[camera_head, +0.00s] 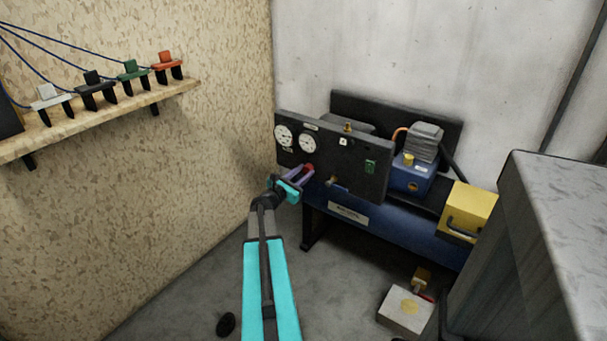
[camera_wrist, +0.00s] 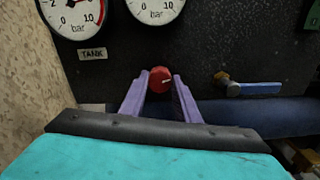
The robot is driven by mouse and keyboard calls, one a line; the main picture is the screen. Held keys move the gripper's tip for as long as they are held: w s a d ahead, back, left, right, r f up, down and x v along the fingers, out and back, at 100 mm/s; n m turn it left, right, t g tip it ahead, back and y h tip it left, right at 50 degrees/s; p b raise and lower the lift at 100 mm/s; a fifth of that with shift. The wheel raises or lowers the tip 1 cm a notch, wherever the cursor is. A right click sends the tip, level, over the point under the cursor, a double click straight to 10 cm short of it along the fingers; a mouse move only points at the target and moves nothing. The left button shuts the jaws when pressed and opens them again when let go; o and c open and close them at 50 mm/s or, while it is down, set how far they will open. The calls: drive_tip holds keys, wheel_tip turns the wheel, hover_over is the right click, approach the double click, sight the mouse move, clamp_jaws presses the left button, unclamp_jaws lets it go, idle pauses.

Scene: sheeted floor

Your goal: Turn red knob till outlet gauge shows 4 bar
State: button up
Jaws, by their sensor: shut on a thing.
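The red knob (camera_wrist: 161,80) sits on the black panel (camera_wrist: 210,50), below the right-hand gauge, with a pale mark on its face pointing right. My gripper (camera_wrist: 161,84) has its two purple fingers on either side of the knob, shut on it. In the head view my gripper (camera_head: 303,173) also reaches the knob (camera_head: 309,168). The right-hand gauge (camera_wrist: 155,8) is cut off at the top, so its needle is hidden there. It shows whole in the head view (camera_head: 307,143), too small to read. The left gauge (camera_wrist: 72,14) is above a TANK label.
A valve with a blue handle (camera_wrist: 250,89) is right of the knob. The panel stands before a blue compressor tank (camera_head: 390,222). A yellow box (camera_head: 469,210) and a grey cabinet (camera_head: 545,240) are to the right. A wooden shelf (camera_head: 100,111) is at left.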

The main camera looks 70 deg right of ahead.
drive_tip(key=shift+f+m+b, duration=0.1)
drive_tip(key=shift+m+b, duration=0.3)
drive_tip(key=shift+b, duration=0.4)
drive_tip(key=m+b, duration=0.2)
drive_tip(key=b, duration=0.1)
drive_tip(key=shift+f, duration=0.1)
drive_tip(key=m+b, duration=0.5)
drive_tip(key=b, duration=0.2)
drive_tip(key=m+b, duration=0.4)
drive_tip(key=b, duration=0.1)
drive_tip(key=shift+d+b, duration=0.1)
drive_tip(key=shift+b, duration=0.25)
drive_tip(key=shift+r+m+b, duration=0.2)
drive_tip(key=shift+m+b, duration=0.7)
drive_tip(key=shift+b, duration=0.15)
drive_tip(key=o, duration=1.1)
drive_tip(key=shift+c, duration=0.2)
